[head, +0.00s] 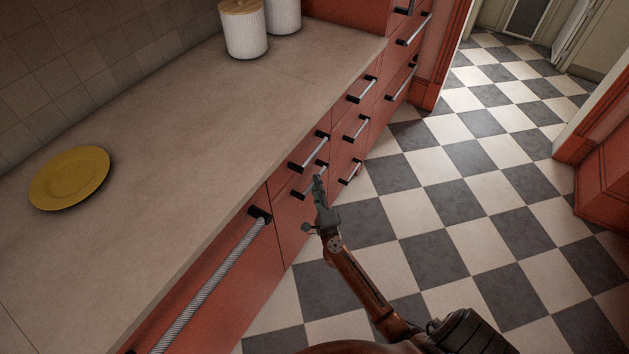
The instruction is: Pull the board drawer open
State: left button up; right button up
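Red drawers with silver bar handles on black mounts line the counter front in the head view. My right gripper (318,186) is at the lower handle (309,181) of the near drawer stack. Its fingertips overlap the handle's right part in the picture. I cannot tell whether they touch it or are shut on it. The upper handle (309,152) of this stack is just above it. The drawer fronts look flush with the cabinet. No label shows which one is the board drawer. My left gripper is out of view.
The beige countertop (200,140) holds a yellow plate (69,178) and two white canisters (243,30), at least one with a wooden lid. A long ribbed handle (212,284) projects from the nearer front at lower left. The checkered floor (480,190) to the right is clear.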

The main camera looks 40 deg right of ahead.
jog(key=shift+x, duration=1.15)
jog(key=shift+c, duration=0.7)
grip_shut()
